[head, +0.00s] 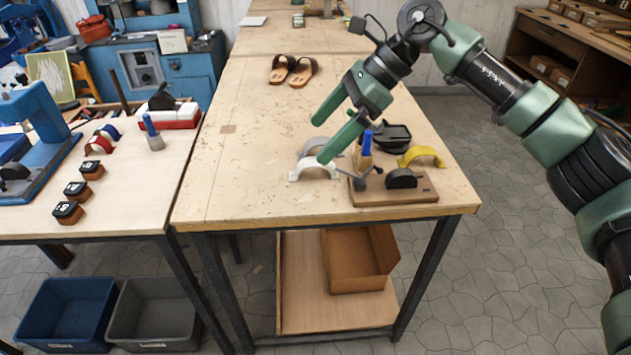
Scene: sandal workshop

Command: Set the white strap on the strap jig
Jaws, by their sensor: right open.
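The white strap (315,171) stands as an arch on the bench, just left of a wooden board with a black rounded form and a small dark lever, which looks like the strap jig (418,191). My right gripper (322,139) is open, fingers pointing left and down. One fingertip shows just above the white strap in the picture; I cannot tell whether they touch. No strap shows on the black form. My left gripper is out of view.
A grey strap (317,146) lies behind the white one, and a yellow strap (421,156) lies to the right. A blue-handled tool (366,144) and a black object (391,137) stand behind the board. Brown sandals (292,70) lie farther back. The bench's left half is clear.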

